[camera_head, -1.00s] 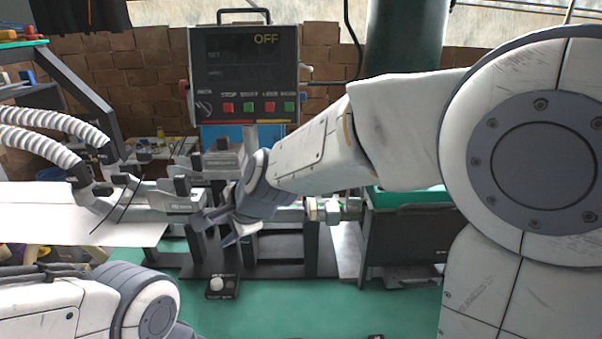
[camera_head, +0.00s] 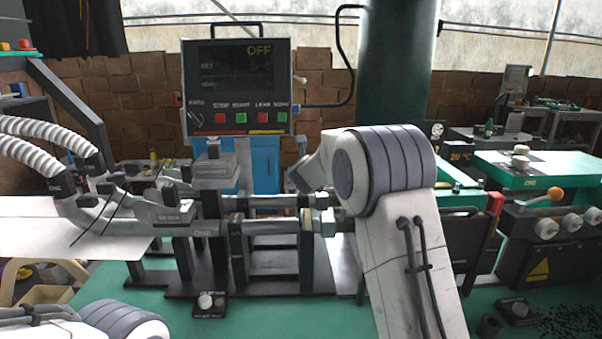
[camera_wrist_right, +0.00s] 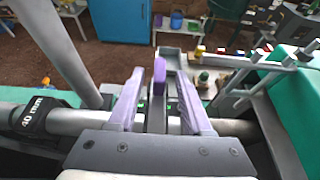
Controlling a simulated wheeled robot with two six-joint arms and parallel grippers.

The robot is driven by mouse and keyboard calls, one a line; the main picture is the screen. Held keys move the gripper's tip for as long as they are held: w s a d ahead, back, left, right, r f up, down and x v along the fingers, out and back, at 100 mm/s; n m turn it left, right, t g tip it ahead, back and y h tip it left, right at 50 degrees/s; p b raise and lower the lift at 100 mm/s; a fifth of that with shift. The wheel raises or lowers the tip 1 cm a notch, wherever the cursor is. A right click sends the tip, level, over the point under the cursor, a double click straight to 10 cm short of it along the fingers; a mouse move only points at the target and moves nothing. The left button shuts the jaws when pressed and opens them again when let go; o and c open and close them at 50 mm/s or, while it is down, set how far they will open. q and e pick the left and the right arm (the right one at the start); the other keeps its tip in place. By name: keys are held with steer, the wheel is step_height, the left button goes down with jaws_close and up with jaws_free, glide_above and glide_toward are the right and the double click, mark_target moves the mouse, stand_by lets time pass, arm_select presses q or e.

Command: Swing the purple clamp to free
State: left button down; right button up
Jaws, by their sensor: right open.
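The purple clamp (camera_wrist_right: 159,78) shows in the right wrist view as an upright purple handle. My right gripper (camera_wrist_right: 159,71) is open, with one pale purple-grey finger on each side of the handle. I cannot tell whether either finger touches it. The grey pipe (camera_wrist_right: 235,128) passes across beneath the fingers. In the head view my right arm stands right of the pipe machine (camera_head: 264,228), and its elbow hides the gripper and the clamp. My left arm shows only at the bottom left of the head view, with its gripper out of frame.
A control box (camera_head: 240,85) reading OFF stands behind the pipe machine. A small button box (camera_head: 209,305) sits on the green table (camera_head: 270,318) in front. A green-topped machine (camera_head: 535,172) stands at the right. White hoses (camera_head: 35,150) come in at the left.

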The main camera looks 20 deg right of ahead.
steer(key=shift+p+x, duration=0.35)
steer(key=shift+x, duration=1.35)
jaws_close()
